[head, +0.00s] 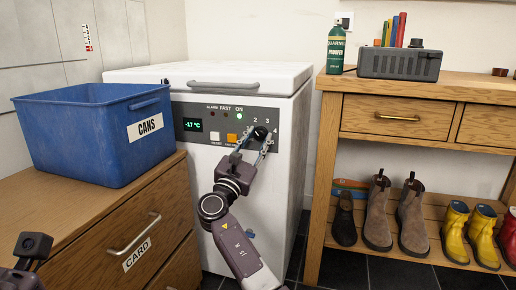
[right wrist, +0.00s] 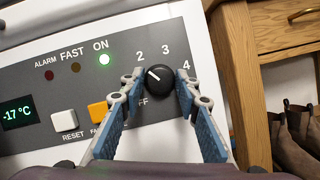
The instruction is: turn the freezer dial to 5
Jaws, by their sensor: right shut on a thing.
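The white chest freezer (head: 285,100) has a grey control panel (head: 198,112) on its front. Its black dial (right wrist: 160,80) sits at the panel's right end and also shows in the head view (head: 260,132). The dial's white mark points up and left, roughly toward the 2. The numbers 2, 3 and 4 show around it; the position of 5 is hidden by a finger. My right gripper (right wrist: 157,88) is shut on the dial, one finger on each side. It also shows in the head view (head: 255,142). Part of my left gripper (head: 32,248) shows at the lower left; its fingers cannot be made out.
The panel has a display (right wrist: 17,114) reading -17 °C, a lit green lamp (right wrist: 104,60), a white reset button (right wrist: 64,121) and an orange button (right wrist: 98,112). A blue CANS bin (head: 95,135) stands left on a wooden cabinet (head: 120,215). A wooden bench (head: 440,90) with boots stands right.

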